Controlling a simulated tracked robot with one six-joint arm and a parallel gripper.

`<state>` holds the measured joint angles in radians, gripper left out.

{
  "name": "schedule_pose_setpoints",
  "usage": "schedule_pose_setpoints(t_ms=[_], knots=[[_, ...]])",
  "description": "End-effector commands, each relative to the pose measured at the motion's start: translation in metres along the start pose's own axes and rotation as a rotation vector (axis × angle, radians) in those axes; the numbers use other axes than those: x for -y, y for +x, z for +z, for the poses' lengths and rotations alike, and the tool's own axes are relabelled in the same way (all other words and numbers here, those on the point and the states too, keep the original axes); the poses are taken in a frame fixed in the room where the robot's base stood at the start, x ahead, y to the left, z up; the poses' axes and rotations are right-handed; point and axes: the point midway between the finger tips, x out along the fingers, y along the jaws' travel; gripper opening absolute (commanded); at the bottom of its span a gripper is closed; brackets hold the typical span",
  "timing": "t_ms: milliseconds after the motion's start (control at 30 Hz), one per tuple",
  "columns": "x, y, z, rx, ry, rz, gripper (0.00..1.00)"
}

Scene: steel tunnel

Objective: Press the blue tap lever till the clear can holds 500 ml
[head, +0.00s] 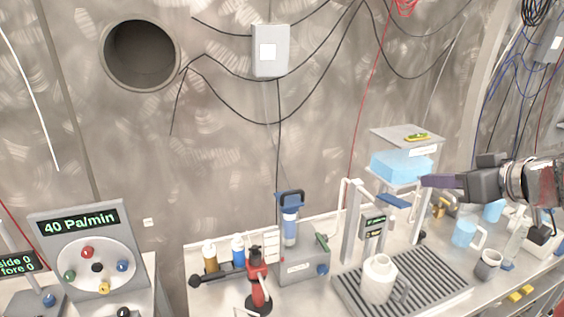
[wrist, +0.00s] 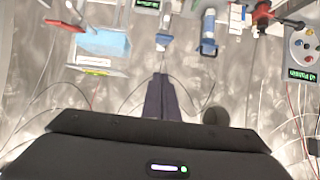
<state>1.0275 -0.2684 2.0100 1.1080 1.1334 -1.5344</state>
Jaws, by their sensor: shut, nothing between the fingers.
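The dispenser's blue tap lever (head: 393,201) sticks out below and in front of the blue water tank (head: 402,165). My gripper (head: 424,181) is shut and empty, above and to the right of the lever in the head view, apparently in front of the tank.
A small green display (head: 375,222) on the dispenser is too small to read. A grey device (head: 303,258) with a blue-topped tube and a red tool (head: 257,277) stand left of the tray.

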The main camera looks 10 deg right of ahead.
Motion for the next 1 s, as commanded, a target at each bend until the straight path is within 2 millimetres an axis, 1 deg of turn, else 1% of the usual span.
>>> schedule_pose_setpoints(t_ms=[100, 567, 800, 900, 1000], knots=[[0.001, 0.017, 0.0, 0.001, 0.0, -0.004, 0.0], [0.002, 0.077, 0.0, 0.002, 0.0, -0.005, 0.0], [0.001, 0.084, 0.028, 0.002, 0.001, -0.002, 0.0], [0.001, 0.086, 0.035, 0.002, 0.002, -0.003, 0.0], [0.001, 0.086, 0.039, 0.001, -0.001, -0.002, 0.0]])
